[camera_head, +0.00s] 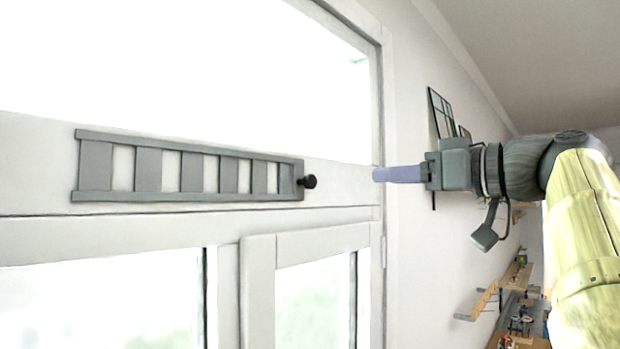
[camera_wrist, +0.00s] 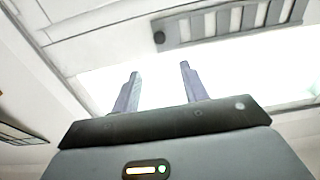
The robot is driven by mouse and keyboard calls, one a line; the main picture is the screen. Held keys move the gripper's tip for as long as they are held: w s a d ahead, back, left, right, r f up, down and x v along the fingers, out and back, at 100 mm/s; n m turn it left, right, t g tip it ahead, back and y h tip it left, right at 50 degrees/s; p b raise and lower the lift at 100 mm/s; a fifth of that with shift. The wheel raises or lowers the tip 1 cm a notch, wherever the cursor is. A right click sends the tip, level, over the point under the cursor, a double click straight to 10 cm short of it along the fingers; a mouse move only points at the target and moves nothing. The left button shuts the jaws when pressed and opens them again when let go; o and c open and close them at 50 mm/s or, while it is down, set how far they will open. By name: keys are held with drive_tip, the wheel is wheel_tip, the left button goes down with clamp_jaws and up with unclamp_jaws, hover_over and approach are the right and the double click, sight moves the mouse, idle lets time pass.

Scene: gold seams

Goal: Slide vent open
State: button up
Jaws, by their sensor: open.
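A grey slatted vent (camera_head: 147,170) is mounted on the white window frame, above the lower panes. Pale gaps show between its grey slats. A round black knob (camera_head: 308,182) sticks out at its right end. My gripper (camera_head: 376,174) is to the right of the knob at about the same height, apart from it and empty. In the wrist view my gripper (camera_wrist: 158,70) shows two separated bluish fingers. The vent (camera_wrist: 227,24) and its knob (camera_wrist: 159,38) appear beyond the fingertips there. Nothing is between the fingers.
Bright window glass (camera_head: 200,60) lies above the vent, and a lower casement frame (camera_head: 262,290) below it. A white wall (camera_head: 410,260) with dark-framed pictures (camera_head: 440,113) is behind my arm. Wooden shelves (camera_head: 485,300) with small items are at lower right. The space between gripper and knob looks clear.

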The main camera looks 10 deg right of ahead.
sight(313, 180)
drive_tip(key=p+x, duration=0.7)
drive_tip(key=x, duration=0.9)
drive_tip(key=shift+w+a, duration=0.2)
drive_tip(key=shift+w, duration=0.1)
drive_tip(key=shift+w+a, duration=0.2)
drive_tip(key=shift+w, duration=0.15)
drive_tip(key=shift+f, duration=0.1)
drive_tip(key=shift+s, duration=0.1)
clamp_jaws()
